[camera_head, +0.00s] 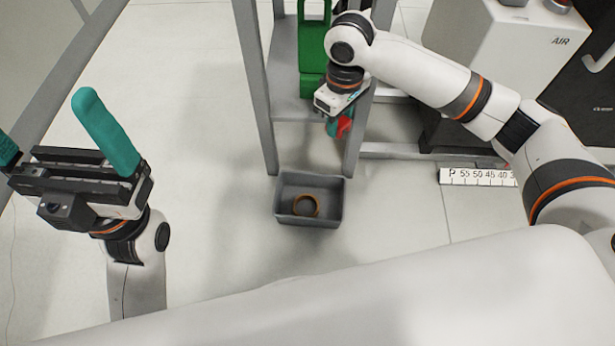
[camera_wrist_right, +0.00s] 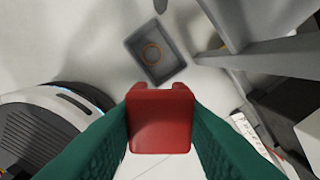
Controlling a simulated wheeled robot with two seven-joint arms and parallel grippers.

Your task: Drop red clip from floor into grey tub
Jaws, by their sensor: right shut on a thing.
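The red clip (camera_wrist_right: 160,125) is between the green fingers of my right gripper (camera_wrist_right: 160,130), which is shut on it. In the head view the clip (camera_head: 344,126) shows as a small red patch under my right gripper (camera_head: 338,128), by the grey frame. The grey tub (camera_head: 310,203) stands on the floor, nearer to me than the gripper. It also shows ahead of the clip in the right wrist view (camera_wrist_right: 170,70). A brown ring (camera_head: 306,206) lies in the tub. My left gripper (camera_head: 60,135) is open and empty, its fingers wide apart at the left.
A grey metal frame (camera_head: 258,90) stands behind the tub, with a green object (camera_head: 312,50) on it. A white machine marked AIR (camera_head: 505,50) and a number strip (camera_head: 478,177) are at the right. The floor left of the tub is clear.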

